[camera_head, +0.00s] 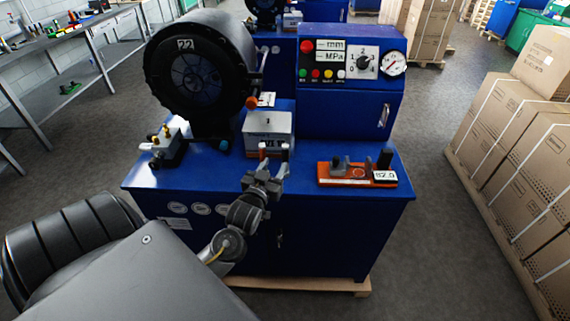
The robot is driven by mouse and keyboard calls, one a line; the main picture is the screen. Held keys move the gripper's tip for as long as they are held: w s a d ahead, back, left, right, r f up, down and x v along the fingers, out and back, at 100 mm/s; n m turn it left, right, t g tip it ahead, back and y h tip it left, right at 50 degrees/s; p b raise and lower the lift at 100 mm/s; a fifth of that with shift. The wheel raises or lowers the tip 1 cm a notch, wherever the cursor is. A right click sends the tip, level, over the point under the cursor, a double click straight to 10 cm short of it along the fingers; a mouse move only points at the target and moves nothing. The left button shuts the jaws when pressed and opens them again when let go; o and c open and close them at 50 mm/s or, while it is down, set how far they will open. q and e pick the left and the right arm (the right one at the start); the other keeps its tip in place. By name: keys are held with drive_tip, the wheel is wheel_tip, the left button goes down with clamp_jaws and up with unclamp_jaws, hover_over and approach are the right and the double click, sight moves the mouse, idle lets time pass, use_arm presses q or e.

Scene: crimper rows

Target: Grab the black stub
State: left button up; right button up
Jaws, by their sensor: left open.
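A short black upright cylinder, which looks like the black stub (385,158), stands at the right end of a low orange block (345,182) on the blue machine's worktop. A white label reading 82.0 sits in front of it. My left gripper (273,151) is above the front edge of the worktop, left of the orange block, with its two fingers apart and pointing away from me. Nothing shows between the fingers. The gripper is clear of the stub. My right gripper is not in view.
The blue crimping machine (351,113) has a round black head (195,75) at left and a control panel at right. A white-labelled box (268,122) stands behind my gripper. A small metal fitting (165,145) is at the left. Cartons (520,180) are stacked at the right.

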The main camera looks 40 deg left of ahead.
sight(284, 151)
use_arm(q)
drive_tip(key=x, duration=0.4)
drive_tip(key=shift+w+f+p, duration=0.1)
drive_tip(key=shift+w+p, duration=0.2)
drive_tip(key=shift+p, duration=0.1)
drive_tip(key=shift+w+a+r+p, duration=0.2)
drive_tip(key=shift+w+p, duration=0.2)
drive_tip(key=shift+p, duration=0.05)
drive_tip(key=x, duration=0.1)
drive_tip(key=p+x, duration=0.1)
drive_tip(key=x, duration=0.1)
drive_tip(key=shift+w+f, duration=0.25)
drive_tip(key=shift+w, duration=0.05)
drive_tip(key=shift+w+a+f+p, duration=0.15)
drive_tip(key=shift+w+p, duration=0.15)
drive_tip(key=shift+w, duration=0.1)
drive_tip(key=shift+s, duration=0.1)
drive_tip(key=c, duration=0.9)
clamp_jaws()
